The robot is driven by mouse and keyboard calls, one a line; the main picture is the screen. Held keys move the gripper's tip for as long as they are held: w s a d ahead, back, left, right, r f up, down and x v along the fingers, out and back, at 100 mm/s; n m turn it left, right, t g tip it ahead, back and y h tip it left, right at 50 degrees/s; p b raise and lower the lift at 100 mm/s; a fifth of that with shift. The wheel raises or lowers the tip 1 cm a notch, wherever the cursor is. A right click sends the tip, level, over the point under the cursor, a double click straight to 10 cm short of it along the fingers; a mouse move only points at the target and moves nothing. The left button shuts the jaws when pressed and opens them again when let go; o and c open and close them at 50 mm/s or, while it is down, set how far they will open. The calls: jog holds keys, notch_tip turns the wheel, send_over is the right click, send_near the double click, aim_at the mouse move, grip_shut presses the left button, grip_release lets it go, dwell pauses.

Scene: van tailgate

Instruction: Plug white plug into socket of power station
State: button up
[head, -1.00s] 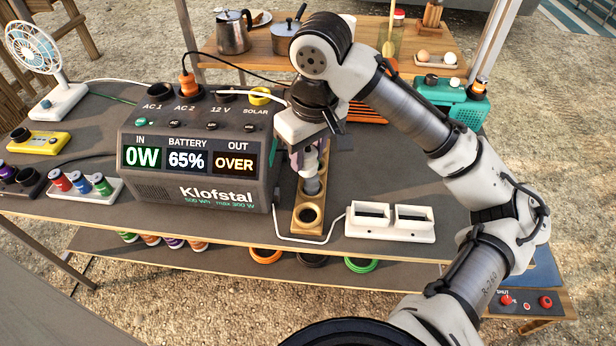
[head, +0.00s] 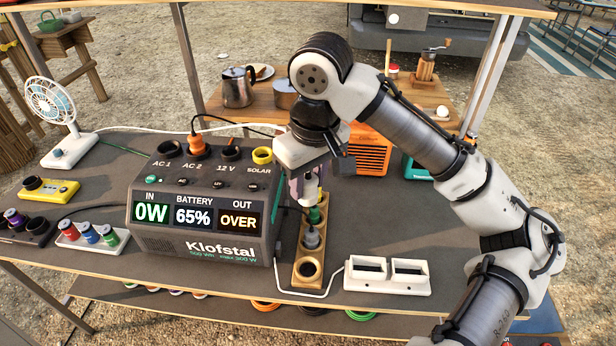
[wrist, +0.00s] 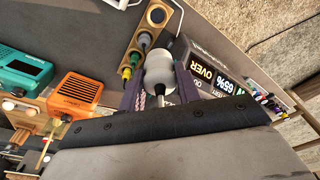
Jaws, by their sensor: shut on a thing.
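My gripper (head: 308,190) is shut on the white plug (wrist: 158,72), which hangs between the fingers above the wooden rack (head: 302,252). In the head view only the plug's lower end shows. The power station (head: 200,228) stands just left of the gripper. On its top, the AC 1 socket (head: 167,147) and the 12 V socket (head: 229,154) look empty. The AC 2 socket holds an orange plug (head: 196,143), and the solar socket (head: 262,156) is a yellow ring. The plug is off to the right of all the sockets.
The rack holds a green plug (head: 315,214) and a grey plug (head: 311,237); its front hole (head: 308,270) is empty. A white two-slot block (head: 387,275) stands right of it, an orange box (head: 370,150) behind. A fan (head: 57,120) stands at left.

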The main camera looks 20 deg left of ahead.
jog(key=shift+a, duration=0.1)
jog(key=shift+a+r, duration=0.1)
jog(key=shift+a, duration=0.25)
jog(key=w+a+p, duration=0.2)
jog(key=a, duration=1.1)
jog(key=w+a+p, duration=0.3)
jog(key=a, duration=1.1)
jog(key=w+a+p, duration=0.3)
jog(key=a, duration=1)
jog(key=shift+a, duration=0.2)
jog(key=shift+f, duration=0.2)
jog(key=shift+f, duration=1.7)
jog(key=shift+f, duration=0.3)
jog(key=shift+f, duration=1.25)
